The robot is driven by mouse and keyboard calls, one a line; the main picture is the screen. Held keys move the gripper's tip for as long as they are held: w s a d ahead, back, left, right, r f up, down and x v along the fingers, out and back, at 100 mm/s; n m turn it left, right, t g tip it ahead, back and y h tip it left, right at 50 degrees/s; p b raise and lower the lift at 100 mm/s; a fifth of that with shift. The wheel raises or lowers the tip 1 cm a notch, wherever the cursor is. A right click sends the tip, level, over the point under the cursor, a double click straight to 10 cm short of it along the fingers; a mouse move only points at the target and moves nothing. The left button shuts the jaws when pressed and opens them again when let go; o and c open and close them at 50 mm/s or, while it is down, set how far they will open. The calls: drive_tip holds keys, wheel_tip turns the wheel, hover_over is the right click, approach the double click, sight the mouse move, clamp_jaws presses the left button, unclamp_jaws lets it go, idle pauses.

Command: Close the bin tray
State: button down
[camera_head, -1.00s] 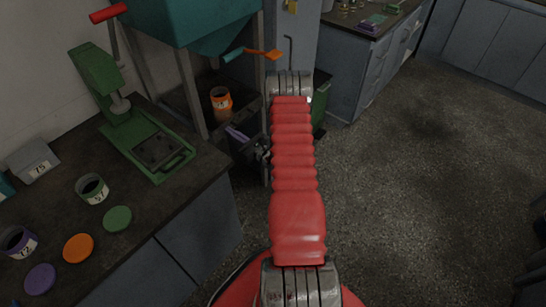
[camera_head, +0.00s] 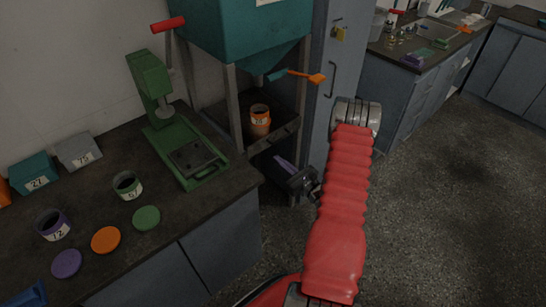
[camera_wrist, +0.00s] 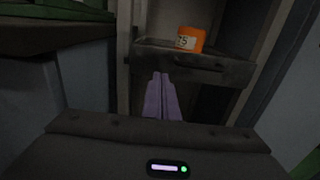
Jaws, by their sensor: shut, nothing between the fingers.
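The bin tray (camera_head: 283,133) is a dark metal tray between the legs under the teal hopper. An orange tub (camera_head: 260,118) with a white label stands on it. In the wrist view the front of the tray (camera_wrist: 190,62) faces me, with the orange tub (camera_wrist: 190,39) above its rim. How far it sticks out is hard to tell. My gripper (camera_head: 282,162) has pale purple fingers and is low in front of the tray. In the wrist view my fingers (camera_wrist: 160,78) are together and empty, pointing at the tray's front, just below its handle area. Contact cannot be made out.
The teal hopper (camera_head: 245,40) hangs above the tray, its legs on either side. A blue-grey locker (camera_head: 337,60) stands close on the right. A counter (camera_head: 100,195) with a green press (camera_head: 185,150), tubs and lids fills the left. The floor at right is clear.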

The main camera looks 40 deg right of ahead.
drive_tip(key=s, duration=0.5)
drive_tip(key=shift+s, duration=0.35)
